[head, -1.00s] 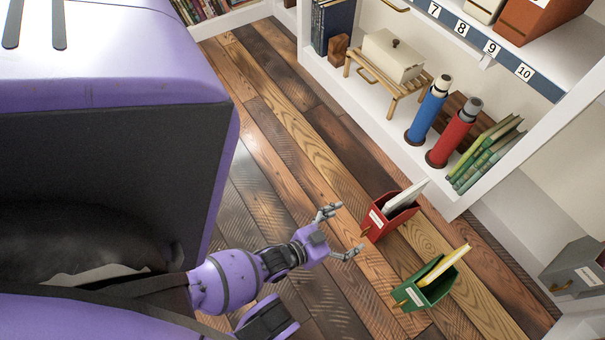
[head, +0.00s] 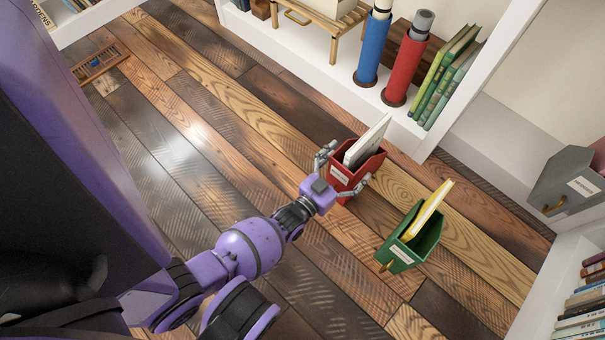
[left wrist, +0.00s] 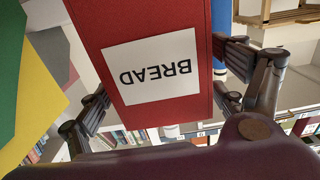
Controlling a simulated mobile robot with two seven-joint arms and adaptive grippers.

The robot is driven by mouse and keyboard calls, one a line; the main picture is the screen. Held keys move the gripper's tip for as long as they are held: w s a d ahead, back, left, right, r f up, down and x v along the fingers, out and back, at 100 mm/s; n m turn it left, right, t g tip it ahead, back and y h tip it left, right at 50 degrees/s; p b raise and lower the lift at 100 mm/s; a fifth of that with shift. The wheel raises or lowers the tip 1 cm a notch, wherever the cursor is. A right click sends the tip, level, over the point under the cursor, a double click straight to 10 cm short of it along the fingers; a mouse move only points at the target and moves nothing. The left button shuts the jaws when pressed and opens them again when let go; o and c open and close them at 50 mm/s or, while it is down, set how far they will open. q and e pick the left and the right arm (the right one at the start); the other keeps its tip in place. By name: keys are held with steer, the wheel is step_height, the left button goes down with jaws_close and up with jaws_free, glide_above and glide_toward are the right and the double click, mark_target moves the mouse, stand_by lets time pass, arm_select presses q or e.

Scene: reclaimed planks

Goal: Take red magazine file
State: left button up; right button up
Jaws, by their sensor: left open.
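The red magazine file (head: 373,166) stands on the plank floor with white papers (head: 367,141) in it. In the left wrist view its red face (left wrist: 150,25) fills the top middle, with a white label reading BREAD (left wrist: 152,68) upside down. My left gripper (head: 342,178) is open, with its fingers on either side of the file's near end. In the left wrist view the left gripper's fingers (left wrist: 160,95) show left and right of the red face. I cannot tell whether they touch it. My right gripper is not in view.
A green magazine file (head: 412,240) with a yellow folder (head: 428,208) stands close by on the right. Behind is a white shelf with blue (head: 374,46) and red (head: 405,70) cylinders and green books (head: 450,80). A grey box (head: 566,180) is at right.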

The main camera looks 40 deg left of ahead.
arm_select(q)
steer(key=w+b, duration=0.2)
steer(key=w, duration=0.2)
steer(key=shift+w, duration=0.2)
steer(key=shift+s, duration=0.1)
steer(key=c, duration=1.8)
steer(key=shift+r, duration=0.15)
